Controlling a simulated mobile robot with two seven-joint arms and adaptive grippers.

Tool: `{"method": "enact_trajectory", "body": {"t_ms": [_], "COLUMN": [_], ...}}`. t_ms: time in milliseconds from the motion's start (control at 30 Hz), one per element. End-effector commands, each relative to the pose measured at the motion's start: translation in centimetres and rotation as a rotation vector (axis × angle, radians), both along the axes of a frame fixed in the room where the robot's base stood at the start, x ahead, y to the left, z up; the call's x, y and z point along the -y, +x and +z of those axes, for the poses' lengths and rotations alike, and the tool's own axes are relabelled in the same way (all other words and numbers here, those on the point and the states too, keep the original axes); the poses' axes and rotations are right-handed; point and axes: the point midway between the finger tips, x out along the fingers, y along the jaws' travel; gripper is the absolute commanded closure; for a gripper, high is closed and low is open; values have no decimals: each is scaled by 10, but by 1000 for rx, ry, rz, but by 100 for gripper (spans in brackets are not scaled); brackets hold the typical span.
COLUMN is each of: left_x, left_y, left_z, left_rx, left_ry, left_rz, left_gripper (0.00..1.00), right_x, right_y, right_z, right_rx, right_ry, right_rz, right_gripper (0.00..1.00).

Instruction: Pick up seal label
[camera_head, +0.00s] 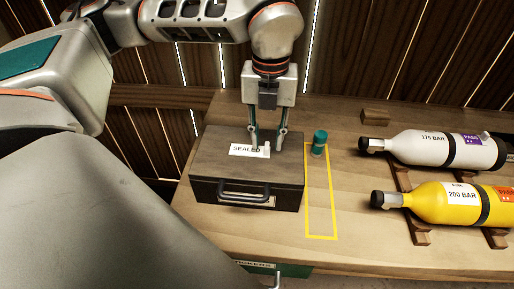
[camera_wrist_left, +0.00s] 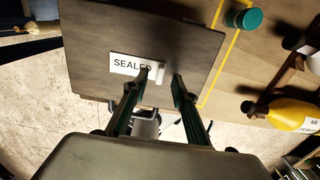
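The seal label (camera_head: 243,149) is a white plate reading "SEALED" that lies on top of a dark box (camera_head: 200,168). A small pale upright tab (camera_head: 267,148) stands at its right end. The label also shows in the left wrist view (camera_wrist_left: 128,65), its last letters partly hidden by a finger. My left gripper (camera_head: 268,149) points down over the label's right end. Its two fingers are apart, one on each side of the tab. Contact with the tab cannot be told. My right gripper is not in view.
The box has a front handle (camera_head: 245,196) and stands on a wooden table (camera_head: 350,235). To its right are a yellow outlined strip (camera_head: 321,236) and a green-capped cylinder (camera_head: 320,141). A white bottle (camera_head: 440,149) and a yellow bottle (camera_head: 450,203) rest on wooden cradles farther right.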

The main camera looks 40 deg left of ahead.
Motion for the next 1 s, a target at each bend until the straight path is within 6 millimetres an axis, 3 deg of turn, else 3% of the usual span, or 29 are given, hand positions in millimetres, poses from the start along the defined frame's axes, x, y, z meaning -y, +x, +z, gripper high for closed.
{"method": "enact_trajectory", "body": {"t_ms": [133,400,533,1000], "left_x": [-1,-1,-1,-1], "left_y": [0,1,1,1], "left_z": [-16,-18,-18,-14], "left_rx": [0,2,2,3], "left_ry": [0,-1,-1,-1], "left_rz": [1,0,0,1], "left_gripper": [73,73,100,100], "right_x": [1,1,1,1], "right_y": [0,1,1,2], "right_z": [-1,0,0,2], "right_rx": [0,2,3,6], "right_ry": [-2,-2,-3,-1], "right_rz": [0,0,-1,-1], "right_gripper": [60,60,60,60]}}
